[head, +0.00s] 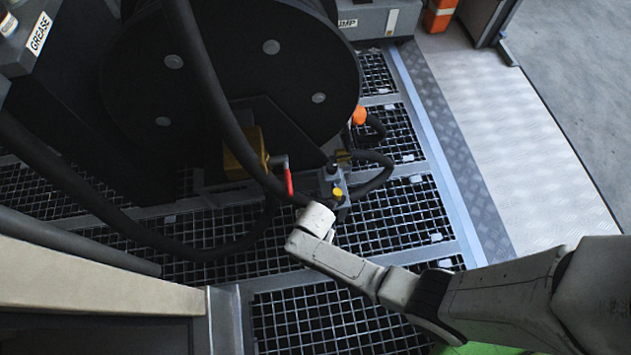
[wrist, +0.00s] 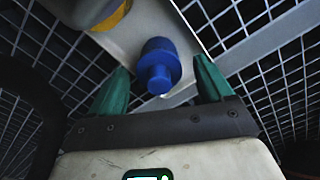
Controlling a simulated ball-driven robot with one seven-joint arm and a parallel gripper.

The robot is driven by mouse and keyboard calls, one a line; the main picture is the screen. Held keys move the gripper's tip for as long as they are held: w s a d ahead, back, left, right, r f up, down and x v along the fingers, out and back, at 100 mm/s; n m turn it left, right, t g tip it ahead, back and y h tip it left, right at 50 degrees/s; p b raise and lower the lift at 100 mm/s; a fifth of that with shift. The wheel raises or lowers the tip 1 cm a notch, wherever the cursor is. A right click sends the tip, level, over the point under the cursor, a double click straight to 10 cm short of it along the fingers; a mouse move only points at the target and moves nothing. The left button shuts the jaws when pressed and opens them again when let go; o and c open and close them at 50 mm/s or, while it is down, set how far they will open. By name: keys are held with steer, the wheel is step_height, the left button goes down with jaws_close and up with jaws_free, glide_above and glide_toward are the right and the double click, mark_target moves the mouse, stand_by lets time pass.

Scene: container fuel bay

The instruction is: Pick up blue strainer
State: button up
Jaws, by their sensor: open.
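The blue strainer (wrist: 158,66) shows in the wrist view, a short blue piece with a wider body and a narrower end. It is on or over a pale flat plate (wrist: 184,32) above the grating. My gripper (wrist: 161,64) is open, with one green finger to the left of the strainer and one to the right. Gaps show between the strainer and both fingers, and I cannot tell how far their depth matches. In the head view I cannot make out the strainer or my fingers; my arm's end hides that spot.
A grey and yellow part (wrist: 92,12) is close to the left finger. In the head view, a large dark reel (head: 235,70), black hoses (head: 212,85), a red-handled valve (head: 288,180) and a grey device with a yellow knob (head: 331,181) crowd my arm's end. Open grating (head: 330,320) lies nearer.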

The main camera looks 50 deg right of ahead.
steer(key=shift+f, duration=0.2)
steer(key=c, duration=1.1)
